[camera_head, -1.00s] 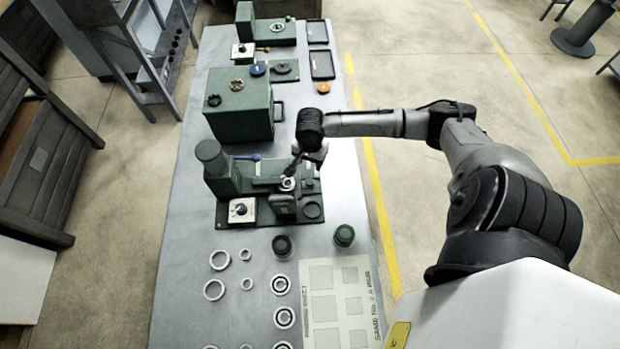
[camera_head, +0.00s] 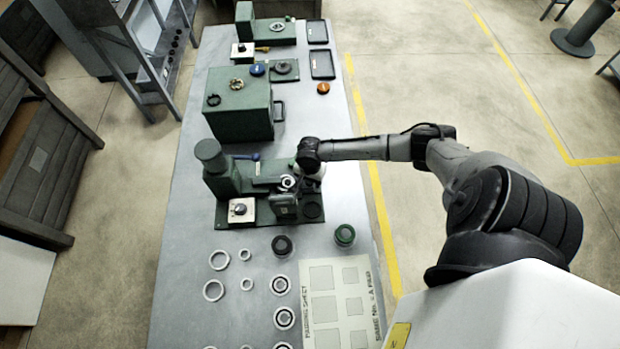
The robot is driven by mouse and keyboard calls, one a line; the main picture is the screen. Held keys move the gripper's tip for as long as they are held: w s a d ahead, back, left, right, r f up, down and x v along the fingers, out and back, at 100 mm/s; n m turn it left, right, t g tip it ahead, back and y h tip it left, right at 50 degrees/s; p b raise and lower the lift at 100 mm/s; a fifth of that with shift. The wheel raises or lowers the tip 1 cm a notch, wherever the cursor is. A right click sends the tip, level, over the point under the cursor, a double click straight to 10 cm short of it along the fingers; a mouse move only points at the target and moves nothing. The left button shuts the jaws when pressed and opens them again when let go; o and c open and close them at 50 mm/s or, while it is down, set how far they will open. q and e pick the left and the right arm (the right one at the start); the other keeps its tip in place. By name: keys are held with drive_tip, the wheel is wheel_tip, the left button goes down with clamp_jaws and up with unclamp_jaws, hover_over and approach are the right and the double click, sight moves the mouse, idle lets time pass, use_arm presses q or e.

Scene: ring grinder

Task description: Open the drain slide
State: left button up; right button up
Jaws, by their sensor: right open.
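The green ring grinder (camera_head: 222,180) stands on the grey bench, with a column at its left and a blue-tipped lever on top. A silver ring (camera_head: 288,182) sits on its work area. My right arm reaches in from the right, and its gripper (camera_head: 296,168) is over the grinder's right part, close to the ring. The wrist largely hides the fingers, and whether they touch anything is unclear. The jaws are open. I cannot single out the drain slide on the machine. My left gripper is not in view.
A green box (camera_head: 238,112) with a side handle stands behind the grinder. Another green machine (camera_head: 268,30) and black trays (camera_head: 322,64) are farther back. Loose rings (camera_head: 214,290), dark round pieces (camera_head: 283,245) and a pairing sheet (camera_head: 338,305) lie in front.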

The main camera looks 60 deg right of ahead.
drive_tip(key=shift+c, duration=0.5)
clamp_jaws()
